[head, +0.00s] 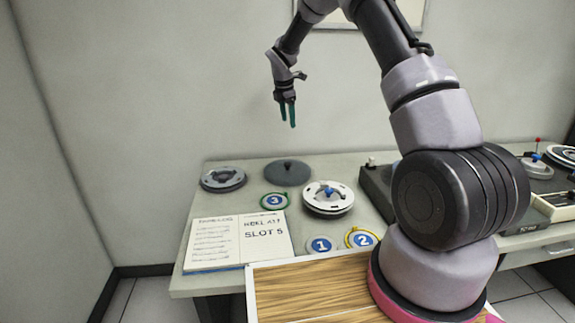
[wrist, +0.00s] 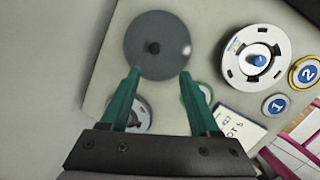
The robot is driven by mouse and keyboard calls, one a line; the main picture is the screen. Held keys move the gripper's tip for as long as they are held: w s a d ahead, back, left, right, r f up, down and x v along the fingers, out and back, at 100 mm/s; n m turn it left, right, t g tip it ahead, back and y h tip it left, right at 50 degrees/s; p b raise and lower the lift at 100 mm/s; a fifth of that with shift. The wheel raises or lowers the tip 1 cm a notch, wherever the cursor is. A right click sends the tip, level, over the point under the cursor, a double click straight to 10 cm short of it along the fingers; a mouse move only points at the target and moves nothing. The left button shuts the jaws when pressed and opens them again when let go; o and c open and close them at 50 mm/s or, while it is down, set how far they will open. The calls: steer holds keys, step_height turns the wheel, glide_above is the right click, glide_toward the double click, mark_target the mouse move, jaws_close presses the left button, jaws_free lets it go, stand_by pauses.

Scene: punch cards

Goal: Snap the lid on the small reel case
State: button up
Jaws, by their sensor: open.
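A dark grey round lid with a small black knob (head: 287,172) lies flat on the desk; it also shows in the wrist view (wrist: 140,32), beyond my fingertips. A grey round case with a dark spoked centre (head: 223,184), seemingly the small reel case, sits left of the lid with its inside exposed. In the wrist view this case (wrist: 143,112) is partly hidden by my left finger. My gripper (head: 287,114) has green fingers pointing down, high above the desk near the lid. It is open and empty, its fingers (wrist: 160,73) well apart in the wrist view.
A white reel with a blue knob (head: 317,206) sits right of the lid. Numbered round tags 3 (head: 275,201), 1 (head: 320,245) and 2 (head: 362,239) lie nearby. An open notebook (head: 215,238) covers the front left. A dark machine (head: 376,186) stands right.

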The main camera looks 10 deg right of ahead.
mark_target(287, 164)
steer(key=shift+w+d+f+n+g, duration=0.15)
steer(key=shift+w+f+n, duration=0.65)
steer(key=shift+f, duration=2.8)
steer(key=shift+w+a+f+n+g, duration=0.1)
steer(key=shift+w+f+n, duration=0.65)
steer(key=shift+f, duration=2.8)
steer(key=shift+w+d+f+n+g, duration=0.15)
steer(key=shift+w+f+n, duration=0.65)
steer(key=shift+f, duration=2.8)
steer(key=shift+w, duration=0.15)
steer(key=shift+a, duration=0.1)
jaws_close()
steer(key=shift+w+d+v, duration=0.15)
steer(key=shift+w+v, duration=0.05)
steer(key=shift+v, duration=0.95)
steer(key=shift+w+d+v, duration=0.15)
steer(key=shift+v, duration=1)
steer(key=shift+w+d+v, duration=0.15)
steer(key=shift+w+v, duration=0.05)
steer(key=shift+v, duration=0.9)
steer(key=shift+r, duration=0.15)
steer(key=w+d+v, duration=0.1)
steer(key=v, duration=0.6)
steer(key=shift+r, duration=0.1)
